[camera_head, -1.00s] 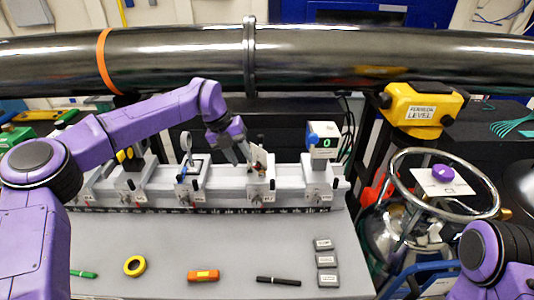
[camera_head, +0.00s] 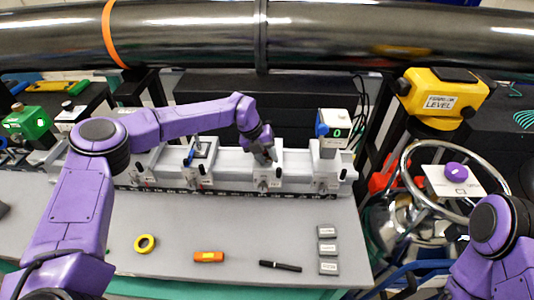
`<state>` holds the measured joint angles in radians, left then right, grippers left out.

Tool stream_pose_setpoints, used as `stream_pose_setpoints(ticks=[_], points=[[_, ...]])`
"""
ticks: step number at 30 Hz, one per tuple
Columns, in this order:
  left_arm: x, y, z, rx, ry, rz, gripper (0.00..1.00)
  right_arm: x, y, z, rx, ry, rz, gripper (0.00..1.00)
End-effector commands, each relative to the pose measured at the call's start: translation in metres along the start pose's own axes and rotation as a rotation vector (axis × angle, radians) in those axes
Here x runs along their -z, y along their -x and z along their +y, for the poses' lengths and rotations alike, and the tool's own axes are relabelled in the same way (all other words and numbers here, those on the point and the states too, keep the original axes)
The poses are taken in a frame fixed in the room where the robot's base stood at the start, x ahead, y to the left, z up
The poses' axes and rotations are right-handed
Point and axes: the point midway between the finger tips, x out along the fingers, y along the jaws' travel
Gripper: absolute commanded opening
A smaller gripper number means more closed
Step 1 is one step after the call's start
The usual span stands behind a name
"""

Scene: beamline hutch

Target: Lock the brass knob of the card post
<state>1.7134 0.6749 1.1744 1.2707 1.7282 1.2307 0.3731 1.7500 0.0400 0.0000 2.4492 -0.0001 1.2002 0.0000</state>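The white carriage of the card post (camera_head: 276,176) sits on the grey rail (camera_head: 225,170), second from the right among the carriages. A small round knob (camera_head: 263,185) shows low on its front face; its brass colour and lock position are too small to tell. My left gripper (camera_head: 265,159) is at the top of this carriage, pointing down, just above the knob. It covers the card and post, and I cannot tell whether it touches them or whether its fingers are open. My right gripper is out of the picture; only my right arm shows at the lower right.
A carriage with a white display box (camera_head: 333,125) stands close on the right, and one with a blue clip (camera_head: 198,160) on the left. A dark beam pipe (camera_head: 190,35) crosses behind.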

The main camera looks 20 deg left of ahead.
Motion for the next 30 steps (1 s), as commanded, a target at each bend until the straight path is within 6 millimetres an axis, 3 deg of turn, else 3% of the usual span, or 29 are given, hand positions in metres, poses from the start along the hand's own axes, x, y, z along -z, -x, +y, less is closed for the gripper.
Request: stream_pose_setpoints(ticks=[5, 8, 14, 22, 30], points=[[0.0, 0.0, 0.0, 0.0, 0.001, 0.0, 0.34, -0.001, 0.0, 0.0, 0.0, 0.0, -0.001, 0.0], [0.0, 0.0, 0.0, 0.0, 0.001, 0.0, 0.01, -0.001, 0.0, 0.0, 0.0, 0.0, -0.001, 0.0], [0.0, -0.002, -0.001, -0.036, -0.003, 0.0, 0.0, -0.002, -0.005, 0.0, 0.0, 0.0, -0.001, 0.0], [0.0, -0.003, -0.007, -0.329, -0.003, -0.002, 0.0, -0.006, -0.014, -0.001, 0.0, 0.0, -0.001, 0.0], [0.0, -0.002, -0.007, -0.375, 0.0, -0.001, 0.0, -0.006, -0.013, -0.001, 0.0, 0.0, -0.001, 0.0]])
